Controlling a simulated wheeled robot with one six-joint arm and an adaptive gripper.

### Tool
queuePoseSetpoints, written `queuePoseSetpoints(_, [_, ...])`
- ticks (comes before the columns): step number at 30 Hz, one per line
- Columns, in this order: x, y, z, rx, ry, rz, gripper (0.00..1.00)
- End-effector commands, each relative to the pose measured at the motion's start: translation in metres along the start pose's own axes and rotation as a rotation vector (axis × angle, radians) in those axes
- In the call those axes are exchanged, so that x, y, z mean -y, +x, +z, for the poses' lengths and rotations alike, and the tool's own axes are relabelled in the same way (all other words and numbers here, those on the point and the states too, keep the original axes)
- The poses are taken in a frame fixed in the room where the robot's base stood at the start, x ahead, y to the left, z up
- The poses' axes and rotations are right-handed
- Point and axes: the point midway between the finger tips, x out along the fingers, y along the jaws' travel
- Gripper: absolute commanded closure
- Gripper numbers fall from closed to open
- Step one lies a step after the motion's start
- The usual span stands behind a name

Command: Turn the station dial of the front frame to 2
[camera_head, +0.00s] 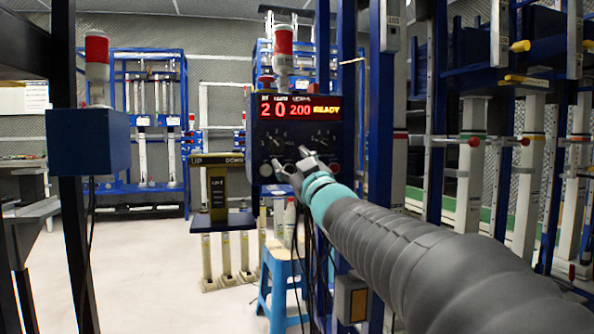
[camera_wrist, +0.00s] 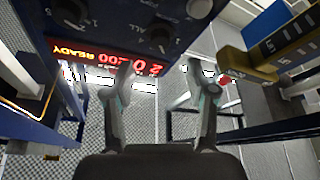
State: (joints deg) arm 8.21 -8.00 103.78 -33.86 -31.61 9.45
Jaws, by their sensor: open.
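Below the display are a left dial (camera_head: 275,141) and a right dial (camera_head: 320,139), both dark with white scale marks. Which one is the station dial and where the pointers stand is too small to tell. My gripper (camera_head: 295,161) is open and empty at the lower part of the box. In the wrist view the picture is turned over; my gripper (camera_wrist: 167,75) spreads its fingers below a dial (camera_wrist: 160,36), apart from it. A second dial (camera_wrist: 72,10) is at the upper left.
A red-topped lamp (camera_head: 283,42) stands on the control box. Blue frames with hanging columns (camera_head: 475,165) stand close on the right. The floor at left (camera_head: 145,260) is free.

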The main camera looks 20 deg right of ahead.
Motion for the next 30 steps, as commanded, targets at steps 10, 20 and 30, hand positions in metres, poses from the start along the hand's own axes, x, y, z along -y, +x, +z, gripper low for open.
queuePoseSetpoints(10, [0.000, -0.041, 0.000, -0.001, 0.000, 0.000, 0.44])
queuePoseSetpoints(20, [0.000, -0.044, 0.000, 0.000, 0.001, 0.000, 0.44])
queuePoseSetpoints(30, [-0.007, -0.060, 0.080, 0.312, 0.022, 0.065, 0.44])
